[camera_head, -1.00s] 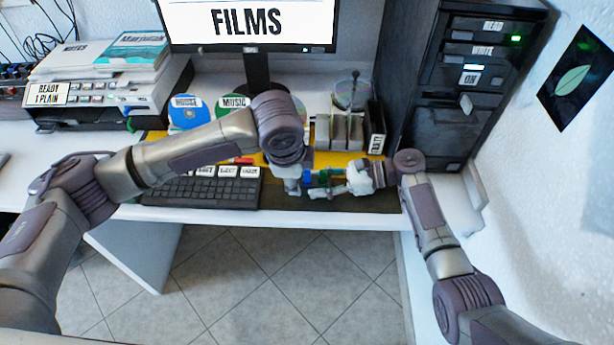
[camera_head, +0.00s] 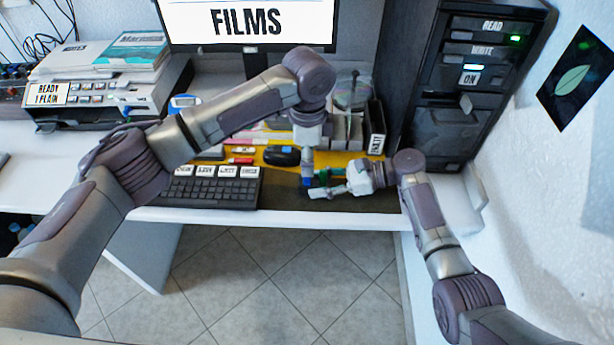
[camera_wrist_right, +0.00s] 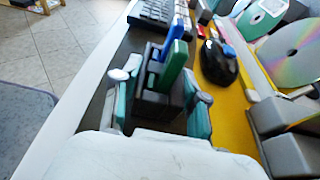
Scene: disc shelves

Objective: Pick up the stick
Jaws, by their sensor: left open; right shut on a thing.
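A dark holder (camera_wrist_right: 155,105) stands between the fingers of my right gripper (camera_wrist_right: 158,112), which is shut on it. A blue stick (camera_wrist_right: 173,45) and a green stick (camera_wrist_right: 174,68) stand up out of the holder. In the head view, my right gripper (camera_head: 330,187) is at the desk's front edge, with a bit of green (camera_head: 323,174) beside it. My left gripper (camera_head: 308,180) is open and points down right over the holder, at a bit of blue. It largely hides the sticks there, and I cannot tell whether it touches them.
A keyboard (camera_head: 212,188) lies to the left, and a black mouse (camera_head: 282,155) lies on the yellow mat (camera_head: 345,155) behind. Grey disc racks (camera_head: 345,128) and a black box (camera_head: 375,130) stand further back. A computer tower (camera_head: 450,85) stands at the right. The desk's front edge is close.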

